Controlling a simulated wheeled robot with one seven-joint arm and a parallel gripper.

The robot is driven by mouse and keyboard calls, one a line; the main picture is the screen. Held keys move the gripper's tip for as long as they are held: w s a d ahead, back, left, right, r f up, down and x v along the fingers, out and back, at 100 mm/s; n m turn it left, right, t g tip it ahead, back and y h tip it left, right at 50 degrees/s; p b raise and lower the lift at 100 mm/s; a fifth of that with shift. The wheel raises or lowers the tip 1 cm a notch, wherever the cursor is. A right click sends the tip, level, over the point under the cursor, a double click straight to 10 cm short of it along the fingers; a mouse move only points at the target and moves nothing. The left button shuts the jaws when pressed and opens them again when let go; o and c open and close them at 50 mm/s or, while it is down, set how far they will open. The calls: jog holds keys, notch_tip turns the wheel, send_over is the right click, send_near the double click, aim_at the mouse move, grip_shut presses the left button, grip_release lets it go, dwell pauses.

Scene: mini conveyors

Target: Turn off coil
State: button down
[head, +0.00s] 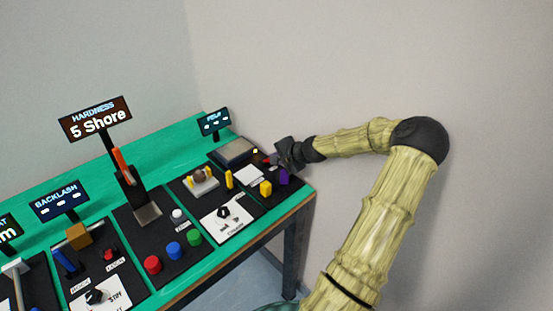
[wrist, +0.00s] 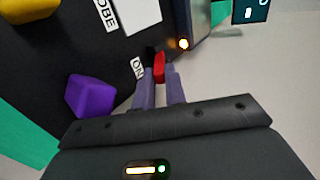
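A small red switch (wrist: 159,68) with a black part beside it sits on the black panel next to a label (wrist: 137,68) that reads ON. A lit orange-white lamp (wrist: 183,43) glows just beyond it, and it also shows in the head view (head: 255,151). My gripper (wrist: 160,82) points at the switch. Its two slim fingers are a little apart, with the red switch showing between and just past their tips. I cannot tell whether they touch it. In the head view my gripper (head: 273,161) is low over the far right panel and hides the switch area.
A purple block (wrist: 92,96) lies close to the fingers, and a yellow block (head: 265,188) is nearby. A grey box (head: 233,152) and a small display (head: 214,122) stand behind. Several other stations fill the green bench to the left. A wall is at the right.

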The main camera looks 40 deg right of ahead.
aim_at(265, 159)
jog(key=shift+r+p, duration=0.15)
jog(key=shift+p, duration=0.25)
jog(key=w+r+g+p, duration=0.1)
jog(key=g+p, duration=0.1)
jog(key=p, duration=0.2)
jog(key=shift+w+a+r, duration=0.1)
jog(key=shift+a+r, duration=0.05)
jog(key=shift+r, duration=0.05)
jog(key=w+g+p, duration=0.1)
jog(key=g+p, duration=0.1)
jog(key=w+r+g+p, duration=0.1)
jog(key=p, duration=0.2)
jog(key=shift+a+g+p, duration=0.1)
jog(key=shift+g+p, duration=0.2)
jog(key=shift+g, duration=0.1)
jog(key=w+g+p, duration=0.1)
jog(key=g+p, duration=0.1)
jog(key=shift+w+p, duration=0.25)
jog(key=shift+p, duration=0.05)
jog(key=shift+w+f+g+h+p, duration=0.1)
jog(key=shift+w+g+h+p, duration=0.35)
jog(key=shift+g, duration=0.65)
jog(key=c, duration=1.4)
grip_release()
jog(key=shift+w, duration=0.1)
jog(key=shift+c, duration=0.2)
